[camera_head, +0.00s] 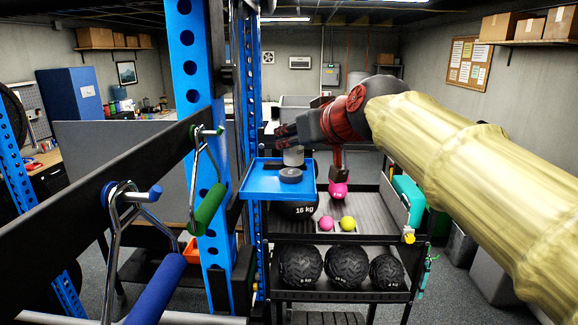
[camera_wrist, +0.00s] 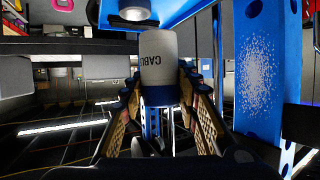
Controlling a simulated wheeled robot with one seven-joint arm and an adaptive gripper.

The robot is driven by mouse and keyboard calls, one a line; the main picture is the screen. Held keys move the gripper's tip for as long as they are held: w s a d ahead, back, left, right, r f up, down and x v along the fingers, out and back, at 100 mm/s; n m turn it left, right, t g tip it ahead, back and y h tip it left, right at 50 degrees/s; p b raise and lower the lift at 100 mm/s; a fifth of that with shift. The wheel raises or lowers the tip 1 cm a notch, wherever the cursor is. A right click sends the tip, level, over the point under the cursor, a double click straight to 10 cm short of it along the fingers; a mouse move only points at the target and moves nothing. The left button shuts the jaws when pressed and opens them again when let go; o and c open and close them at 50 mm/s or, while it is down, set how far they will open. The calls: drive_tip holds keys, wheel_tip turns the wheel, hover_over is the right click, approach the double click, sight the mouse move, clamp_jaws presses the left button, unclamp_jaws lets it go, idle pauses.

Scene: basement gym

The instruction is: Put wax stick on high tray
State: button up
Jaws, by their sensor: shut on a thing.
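The wax stick is a pale grey cylinder with a dark blue end and partly hidden lettering; it shows in the wrist view (camera_wrist: 158,62) between my fingers. My gripper (camera_wrist: 162,100) is shut on it. In the head view my gripper (camera_head: 291,134) is above the high tray, and the stick's pale lower part (camera_head: 293,157) shows beneath it. The high tray is a blue, shallow tray (camera_head: 262,188) fixed beside the blue upright; its edge is at the top of the wrist view (camera_wrist: 190,10). Whether the stick touches the tray, I cannot tell.
The blue upright (camera_head: 200,90) stands left of the tray, with a green handle (camera_head: 208,210) hanging there. Below are a 16 kg ball (camera_head: 300,209) and a rack of black balls (camera_head: 345,267).

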sight(292, 150)
drive_tip(key=w+f, duration=0.2)
drive_tip(key=f, duration=0.1)
drive_tip(key=w+f, duration=0.2)
drive_tip(key=f, duration=0.1)
drive_tip(key=w+f, duration=0.2)
drive_tip(key=shift+a+f, duration=0.4)
drive_tip(key=shift+s+f, duration=0.2)
drive_tip(key=shift+s, duration=0.05)
drive_tip(key=shift+w, duration=0.15)
drive_tip(key=shift+f, duration=0.2)
drive_tip(key=o, duration=1.2)
